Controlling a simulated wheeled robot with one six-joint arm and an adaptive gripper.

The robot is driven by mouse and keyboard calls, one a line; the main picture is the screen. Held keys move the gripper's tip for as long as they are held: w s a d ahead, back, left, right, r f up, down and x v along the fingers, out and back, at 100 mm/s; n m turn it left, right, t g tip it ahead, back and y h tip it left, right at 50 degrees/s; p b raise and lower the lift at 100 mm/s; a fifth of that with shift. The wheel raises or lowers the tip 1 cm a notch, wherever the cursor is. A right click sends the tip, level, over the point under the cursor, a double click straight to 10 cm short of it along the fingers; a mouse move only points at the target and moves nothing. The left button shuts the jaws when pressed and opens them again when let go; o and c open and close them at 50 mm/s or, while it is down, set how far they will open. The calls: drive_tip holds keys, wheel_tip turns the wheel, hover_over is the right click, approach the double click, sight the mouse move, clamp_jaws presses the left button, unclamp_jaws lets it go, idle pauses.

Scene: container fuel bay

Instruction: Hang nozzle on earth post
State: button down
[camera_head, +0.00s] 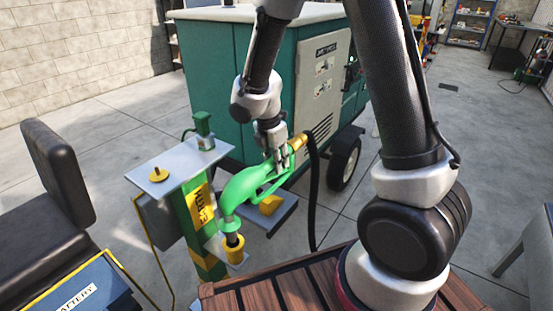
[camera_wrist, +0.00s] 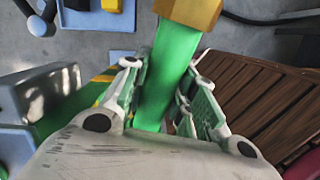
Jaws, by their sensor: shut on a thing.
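My gripper (camera_head: 280,157) is shut on the green nozzle (camera_head: 240,190), around its handle near the brass hose coupling (camera_head: 299,141). In the wrist view the green handle (camera_wrist: 172,65) runs between the two fingers. The nozzle is tilted, with its dark spout (camera_head: 232,240) pointing down at a yellow cup (camera_head: 235,253) on the front of the post. The spout's end is hidden at the cup's mouth; how deep it sits I cannot tell. The green earth post (camera_head: 196,230) carries a yellow earth label (camera_head: 202,206) and a grey top plate (camera_head: 163,177).
A black hose (camera_head: 313,190) hangs from the coupling. Behind stands a green wheeled generator (camera_head: 230,80). A grey-blue shelf (camera_head: 283,213) with a yellow block (camera_head: 270,204) is right of the post. A seat (camera_head: 58,170) and a battery box (camera_head: 75,290) are at left.

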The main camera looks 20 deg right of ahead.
sight(277, 184)
idle(0.3)
drive_tip(key=shift+f, duration=1.5)
drive_tip(key=shift+f, duration=2.25)
drive_tip(key=c, duration=1.1)
unclamp_jaws()
